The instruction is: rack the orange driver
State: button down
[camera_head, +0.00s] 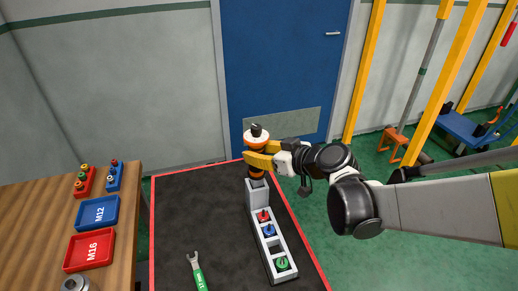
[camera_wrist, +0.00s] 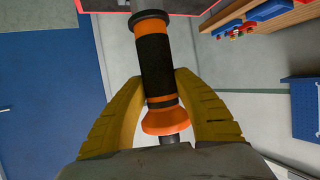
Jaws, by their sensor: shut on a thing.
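The orange driver (camera_head: 256,141), with black grip bands and an orange flared collar, stands roughly upright in my gripper (camera_head: 259,158). In the wrist view the driver (camera_wrist: 155,62) lies between the two yellow fingers of my gripper (camera_wrist: 157,84), which are shut on it near the orange collar. The grey rack (camera_head: 257,194) stands on the dark mat. Its tall far-end block is directly below the driver. The driver's lower end is at or just above that block's opening; I cannot tell whether it is inside.
The rack's lower slots hold red (camera_head: 263,216), blue (camera_head: 269,231) and green (camera_head: 281,263) pieces. A green wrench (camera_head: 196,272) lies on the black mat (camera_head: 190,215). A wooden bench (camera_head: 125,205) at left bears a blue M12 tray (camera_head: 82,215) and a red M16 tray (camera_head: 75,263).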

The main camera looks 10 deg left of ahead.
jog(key=shift+f+b, duration=1.55)
jog(key=shift+f, duration=0.25)
dwell(1.7)
jog(key=c, duration=0.9)
grip_release()
jog(key=v, duration=1.2)
jog(key=shift+d, duration=0.1)
jog(key=s+d+f+m+h, duration=0.1)
jog(key=s+d+m+h, duration=0.2)
jog(key=d, duration=0.5)
jog(key=s+d+f+m+h, duration=0.2)
jog(key=s+d+m+h, duration=0.2)
jog(key=d, duration=0.4)
jog(key=s+d+f+m+h, duration=0.2)
jog(key=s+d+m+h, duration=0.2)
jog(key=s+d, duration=0.3)
jog(key=shift+s+d+m, duration=0.15)
jog(key=shift+d+m, duration=0.25)
jog(key=shift+d, duration=0.45)
